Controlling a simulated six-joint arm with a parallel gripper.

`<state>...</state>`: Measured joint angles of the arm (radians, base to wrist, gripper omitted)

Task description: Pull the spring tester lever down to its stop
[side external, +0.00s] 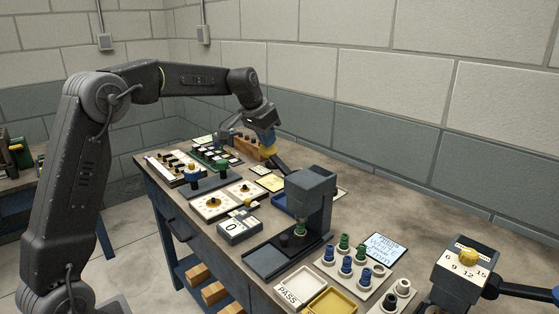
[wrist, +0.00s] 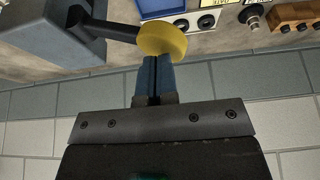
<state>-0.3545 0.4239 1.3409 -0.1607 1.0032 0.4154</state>
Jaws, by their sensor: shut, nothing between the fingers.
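The spring tester (side external: 312,188) is a dark grey press on the bench, with a flat base (side external: 268,262) in front. Its black lever (side external: 279,164) slopes up and away from the head to a yellow knob (side external: 268,153). In the wrist view, the lever (wrist: 105,27) comes from the grey head (wrist: 45,35) at upper left, and the round knob (wrist: 163,41) is at top centre. My gripper (side external: 270,143) is shut and empty, its blue fingers pointing at the knob. In the wrist view, the fingertips (wrist: 155,58) meet the knob's near edge; I cannot tell whether they touch.
A blue tray (side external: 280,208) lies beside the tester. A wooden block with pins (side external: 250,147) stands behind the knob. A display box (side external: 239,226) and dial panels are left of the press. Green and blue pegs (side external: 346,262) and a PASS tray (side external: 291,291) are in front.

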